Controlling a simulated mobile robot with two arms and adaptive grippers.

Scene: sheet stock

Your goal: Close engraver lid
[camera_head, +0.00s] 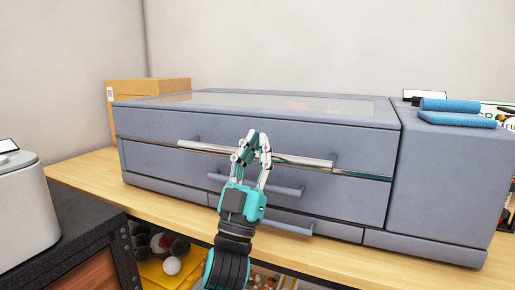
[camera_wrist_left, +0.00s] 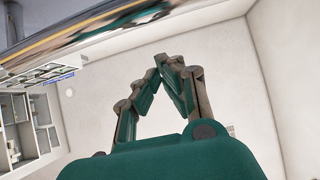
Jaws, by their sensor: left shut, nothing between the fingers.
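The engraver (camera_head: 340,188) is a wide grey box on a wooden bench, in the middle of the head view. Its lid (camera_head: 370,111), with a glass window in the top, lies flat and looks level with the body. A long silver handle (camera_head: 300,161) runs across the front. My left gripper (camera_head: 254,138) is at this handle, fingertips together and empty, overlapping its middle; I cannot tell if they touch. In the left wrist view the closed fingers (camera_wrist_left: 170,62) show against a pale wall, with nothing between them. My right gripper does not show.
Blue rolled cloths (camera_head: 455,111) lie on the grey unit at the right. A cardboard box (camera_head: 150,90) stands behind the engraver's left end. A white rounded device (camera_head: 25,205) sits on a dark cabinet at the left. A bare strip of bench (camera_head: 90,170) shows left of the engraver.

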